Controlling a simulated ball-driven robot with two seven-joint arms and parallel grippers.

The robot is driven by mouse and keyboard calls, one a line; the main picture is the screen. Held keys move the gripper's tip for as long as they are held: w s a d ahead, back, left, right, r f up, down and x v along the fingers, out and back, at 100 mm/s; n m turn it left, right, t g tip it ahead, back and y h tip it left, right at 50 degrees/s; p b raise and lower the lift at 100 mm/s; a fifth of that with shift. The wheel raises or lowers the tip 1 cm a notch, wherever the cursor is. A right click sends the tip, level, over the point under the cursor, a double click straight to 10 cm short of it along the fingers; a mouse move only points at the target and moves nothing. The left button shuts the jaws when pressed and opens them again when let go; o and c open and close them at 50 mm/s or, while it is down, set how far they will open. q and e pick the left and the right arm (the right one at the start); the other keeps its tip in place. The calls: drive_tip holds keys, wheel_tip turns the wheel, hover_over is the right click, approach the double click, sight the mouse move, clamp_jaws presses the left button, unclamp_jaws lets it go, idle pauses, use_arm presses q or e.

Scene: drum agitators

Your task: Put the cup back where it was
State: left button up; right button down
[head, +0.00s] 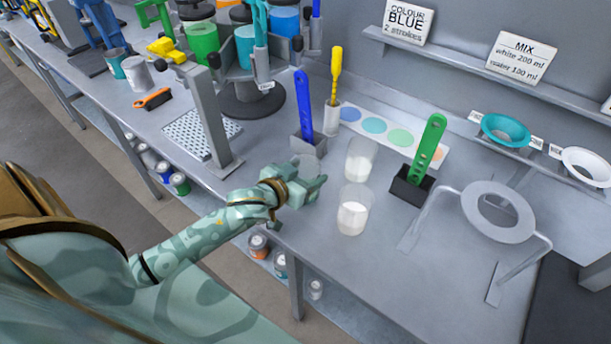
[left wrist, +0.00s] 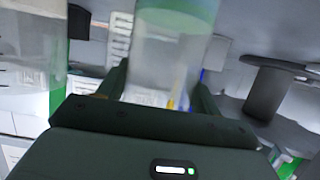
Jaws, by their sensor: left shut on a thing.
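My left gripper (head: 312,186) is shut on a clear cup (head: 306,164). The cup shows faintly behind the fingers in the head view and looks empty. In the left wrist view the cup (left wrist: 168,62) is between the two fingers, with a green area across its upper part. Two other clear cups with white contents, a far one (head: 360,160) and a near one (head: 353,212), are to the right of my left gripper. My right gripper is not in view.
A blue-handled tool (head: 303,104) and a yellow-handled tool (head: 336,78) stand in holders behind. A green-handled tool (head: 430,145) stands in a black holder at right. A grey ring stand (head: 497,212) is farther right.

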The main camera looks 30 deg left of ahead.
use_arm(q)
drive_tip(key=shift+f, duration=0.1)
drive_tip(key=shift+f, duration=0.1)
drive_tip(key=o, duration=1.1)
drive_tip(key=shift+s+r, duration=0.2)
drive_tip(key=shift+s, duration=0.1)
drive_tip(key=p+v, duration=0.2)
drive_tip(key=v, duration=0.9)
drive_tip(key=shift+s, duration=0.2)
drive_tip(key=shift+r, duration=0.1)
